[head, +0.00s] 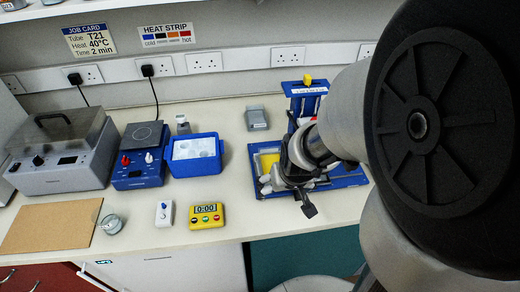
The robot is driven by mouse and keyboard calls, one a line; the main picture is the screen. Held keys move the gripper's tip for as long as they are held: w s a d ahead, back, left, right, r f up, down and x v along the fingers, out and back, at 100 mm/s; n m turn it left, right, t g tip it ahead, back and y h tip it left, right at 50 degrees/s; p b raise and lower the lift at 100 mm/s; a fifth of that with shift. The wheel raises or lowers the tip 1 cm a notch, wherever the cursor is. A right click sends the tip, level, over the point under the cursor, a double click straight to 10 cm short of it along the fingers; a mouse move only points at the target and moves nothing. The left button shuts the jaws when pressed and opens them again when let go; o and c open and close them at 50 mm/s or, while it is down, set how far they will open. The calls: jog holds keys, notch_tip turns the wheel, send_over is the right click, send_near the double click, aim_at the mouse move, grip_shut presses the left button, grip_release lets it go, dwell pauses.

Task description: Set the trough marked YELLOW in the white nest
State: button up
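A yellow-filled trough (266,161) shows at the left end of a blue tray (345,181) on the bench. No lettering on it is readable. My gripper (307,208) is low over the front middle of this tray, to the right of and nearer than the yellow. My arm and wrist cover most of the tray's middle and right. Small white parts (265,180) show at the tray's left front, but I cannot tell whether they are the white nest. The finger gap is not clear, so I cannot tell whether my gripper holds anything.
A blue rack (305,88) with a yellow-topped item stands behind the tray. A grey block (256,118), a blue box with a white top (195,153), a yellow timer (207,215) and a blue device (139,171) stand to the left. Bench between timer and tray is clear.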

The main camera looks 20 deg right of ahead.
jog(key=s+a+r+n+y, duration=0.1)
jog(key=s+a+r+n, duration=0.2)
jog(key=s+a+r, duration=0.7)
jog(key=v, duration=0.5)
jog(key=shift+s, duration=0.35)
jog(key=shift+a, duration=0.1)
